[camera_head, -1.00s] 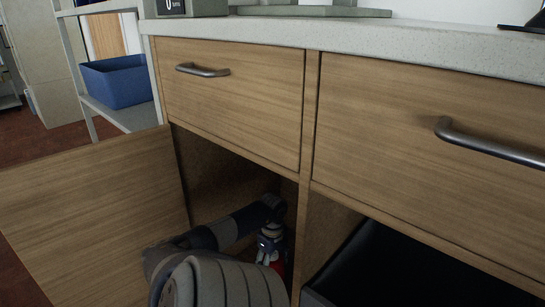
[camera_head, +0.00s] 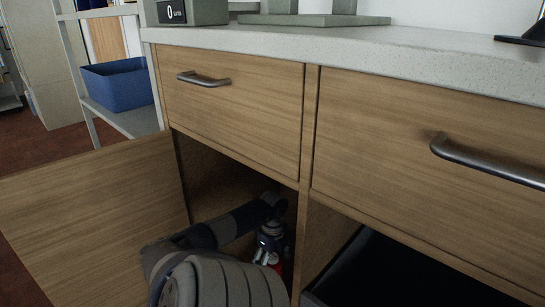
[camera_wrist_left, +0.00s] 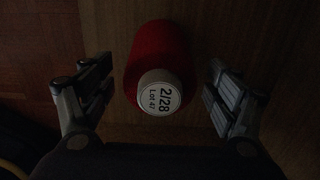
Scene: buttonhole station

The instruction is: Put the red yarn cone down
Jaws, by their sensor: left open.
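The red yarn cone (camera_wrist_left: 158,55) is between the two fingers of my left gripper in the left wrist view. Its white end carries a label reading "2/28 Lot 47". My left gripper (camera_wrist_left: 157,95) is open, with a gap on each side of the cone. In the head view the left gripper (camera_head: 270,250) is inside the open cabinet below the left drawer, and a small red part of the cone (camera_head: 274,262) shows beside it. My arm and the cabinet post hide most of the cone there. My right gripper does not show.
The cabinet door (camera_head: 95,225) stands open at the left. A closed drawer (camera_head: 235,100) is above my arm, and a dark bin (camera_head: 400,275) fills the compartment to the right. A blue bin (camera_head: 118,84) sits on a shelf.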

